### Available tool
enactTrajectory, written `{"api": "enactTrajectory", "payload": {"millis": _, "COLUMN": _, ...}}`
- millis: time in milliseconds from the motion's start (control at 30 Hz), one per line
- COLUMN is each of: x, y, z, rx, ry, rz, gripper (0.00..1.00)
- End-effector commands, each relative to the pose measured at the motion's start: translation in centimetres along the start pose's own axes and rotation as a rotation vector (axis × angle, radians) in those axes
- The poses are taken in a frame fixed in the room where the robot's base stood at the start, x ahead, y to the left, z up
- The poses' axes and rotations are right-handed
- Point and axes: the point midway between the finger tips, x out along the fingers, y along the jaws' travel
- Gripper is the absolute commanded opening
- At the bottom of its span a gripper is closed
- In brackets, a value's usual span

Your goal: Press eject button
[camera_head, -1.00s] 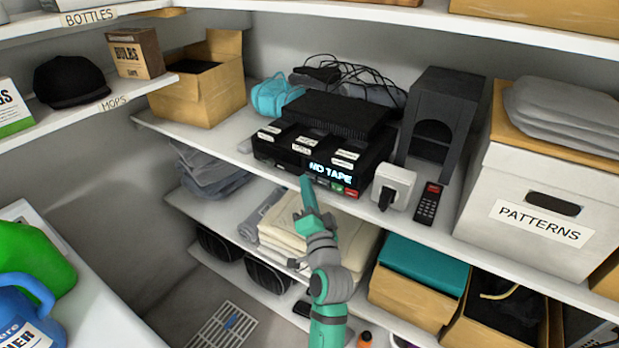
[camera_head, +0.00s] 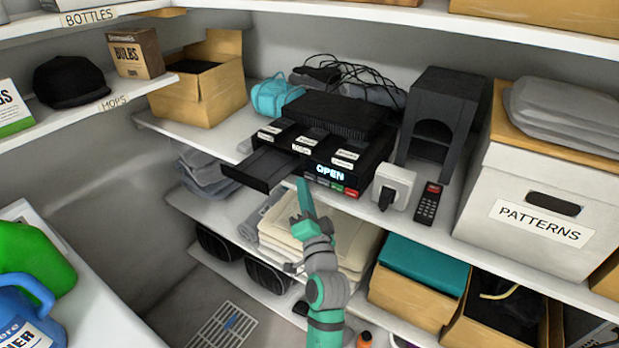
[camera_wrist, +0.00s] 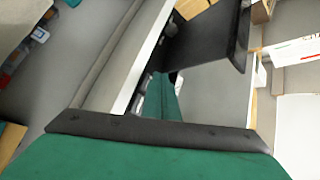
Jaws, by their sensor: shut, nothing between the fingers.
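A black tape player (camera_head: 352,160) stands on the middle shelf. Its lit display (camera_head: 330,173) reads "OPEN", with a row of small buttons (camera_head: 338,187) in green and red below it. A black tray (camera_head: 258,168) sticks out from its left front, past the shelf edge. My gripper (camera_head: 305,192) is shut and empty, just in front of the machine and apart from the buttons as far as I can see. In the wrist view my green fingers (camera_wrist: 161,98) point toward the shelf edge, and the dark tray (camera_wrist: 212,35) shows beyond them.
A white plug adapter (camera_head: 396,183) and a black remote (camera_head: 428,204) lie right of the machine. A white "PATTERNS" box (camera_head: 500,212) stands further right. Folded cloths (camera_head: 345,236) lie on the shelf below. Open space lies in front of the shelves at the left.

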Motion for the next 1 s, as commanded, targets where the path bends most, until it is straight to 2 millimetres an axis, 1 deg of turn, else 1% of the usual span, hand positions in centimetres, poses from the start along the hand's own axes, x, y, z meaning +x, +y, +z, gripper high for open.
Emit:
{"api": "enactTrajectory", "payload": {"millis": 233, "x": -0.2, "y": -0.1, "z": 0.2, "rx": 0.0, "ry": -0.001, "rz": 0.0, "gripper": 0.0}}
{"api": "enactTrajectory", "payload": {"millis": 700, "x": -2.9, "y": -2.1, "z": 2.2, "rx": -0.001, "ry": -0.001, "rz": 0.0, "gripper": 0.0}}
{"api": "enactTrajectory", "payload": {"millis": 833, "x": -3.4, "y": -2.5, "z": 2.5, "rx": -0.001, "ry": 0.0, "rz": 0.0, "gripper": 0.0}}
{"api": "enactTrajectory", "payload": {"millis": 1000, "x": -3.5, "y": -2.5, "z": 2.5, "rx": -0.001, "ry": 0.0, "rz": 0.0, "gripper": 0.0}}
